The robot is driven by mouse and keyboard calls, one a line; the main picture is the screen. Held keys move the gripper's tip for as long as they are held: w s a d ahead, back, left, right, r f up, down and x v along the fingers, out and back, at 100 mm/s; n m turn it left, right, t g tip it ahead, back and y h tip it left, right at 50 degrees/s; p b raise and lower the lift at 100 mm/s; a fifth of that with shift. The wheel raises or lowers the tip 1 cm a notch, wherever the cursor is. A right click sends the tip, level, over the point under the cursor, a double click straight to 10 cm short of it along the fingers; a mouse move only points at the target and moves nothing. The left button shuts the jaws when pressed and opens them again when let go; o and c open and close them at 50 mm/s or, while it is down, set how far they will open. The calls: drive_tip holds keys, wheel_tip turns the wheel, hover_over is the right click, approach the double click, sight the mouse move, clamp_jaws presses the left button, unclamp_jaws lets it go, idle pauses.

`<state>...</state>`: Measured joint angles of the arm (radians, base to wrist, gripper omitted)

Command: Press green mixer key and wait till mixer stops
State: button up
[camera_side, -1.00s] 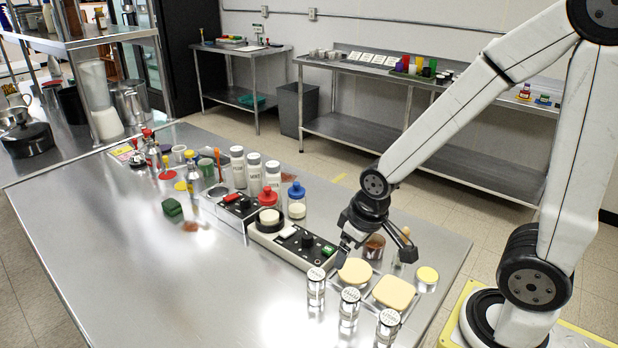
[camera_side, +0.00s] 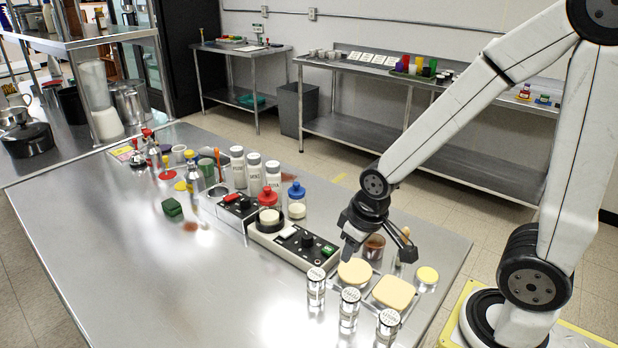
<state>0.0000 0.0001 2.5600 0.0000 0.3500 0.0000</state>
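The mixer (camera_side: 268,237) is a long white box with a black top panel, standing at the middle of the steel table. Its green key (camera_side: 328,250) is at the right end of the panel, with a black knob to its left. A jar with a red lid (camera_side: 268,196) stands at the mixer's left end. My gripper (camera_side: 347,254) points down just right of the green key, and a small gap shows between them. Nothing is visibly held. I cannot tell whether the mixer is running.
A jar with a blue lid (camera_side: 296,192) and several white shakers (camera_side: 254,172) stand behind the mixer. The table's front left is clear.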

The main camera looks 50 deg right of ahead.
clamp_jaws()
idle(1.4)
